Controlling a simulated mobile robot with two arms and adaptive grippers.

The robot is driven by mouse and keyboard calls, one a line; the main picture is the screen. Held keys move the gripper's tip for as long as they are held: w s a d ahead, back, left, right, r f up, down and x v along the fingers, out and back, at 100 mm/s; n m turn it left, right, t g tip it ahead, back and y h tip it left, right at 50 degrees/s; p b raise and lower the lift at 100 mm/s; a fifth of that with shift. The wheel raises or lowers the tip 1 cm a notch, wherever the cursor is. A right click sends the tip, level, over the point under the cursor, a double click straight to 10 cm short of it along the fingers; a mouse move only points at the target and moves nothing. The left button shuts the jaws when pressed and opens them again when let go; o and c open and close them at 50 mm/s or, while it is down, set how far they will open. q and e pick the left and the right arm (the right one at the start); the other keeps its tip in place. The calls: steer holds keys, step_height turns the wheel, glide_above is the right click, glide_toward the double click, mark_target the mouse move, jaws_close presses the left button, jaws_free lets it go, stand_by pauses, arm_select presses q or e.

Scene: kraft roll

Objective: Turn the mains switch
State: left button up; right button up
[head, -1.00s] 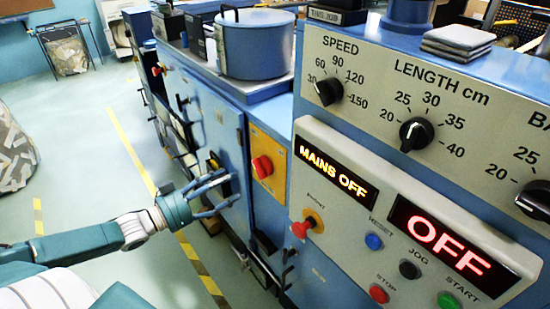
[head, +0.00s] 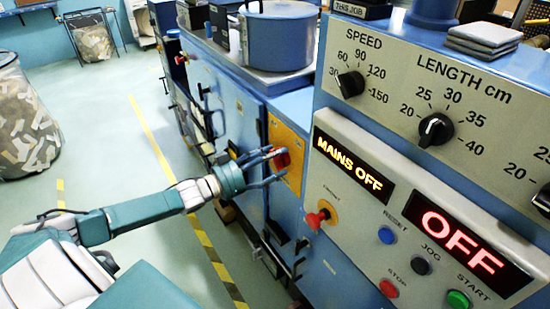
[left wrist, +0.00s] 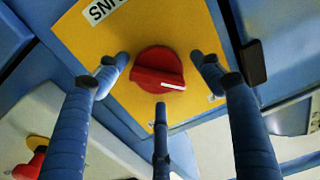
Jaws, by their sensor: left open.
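The mains switch (left wrist: 158,70) is a red round knob with a raised grip and a white pointer line, on a yellow plate (left wrist: 190,25). In the left wrist view the pointer points right. In the head view the switch (head: 281,158) is partly hidden behind my left gripper (head: 272,166). My left gripper (left wrist: 160,80) is open, its fingers spread around the knob; I cannot tell whether they touch it. A lit sign (head: 348,164) on the panel reads MAINS OFF. My right gripper is not in view.
A red emergency knob (head: 318,217) sticks out right of the switch, and also shows in the left wrist view (left wrist: 32,162). The control panel has dials, buttons and a lit OFF display (head: 460,243). A blue pot (head: 280,40) stands on the machine.

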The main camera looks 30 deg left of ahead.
arm_select(q)
steer(key=shift+w, duration=0.15)
steer(key=shift+c, duration=0.3)
steer(key=c, duration=0.9)
steer(key=shift+r, duration=0.1)
steer(key=shift+c, duration=1)
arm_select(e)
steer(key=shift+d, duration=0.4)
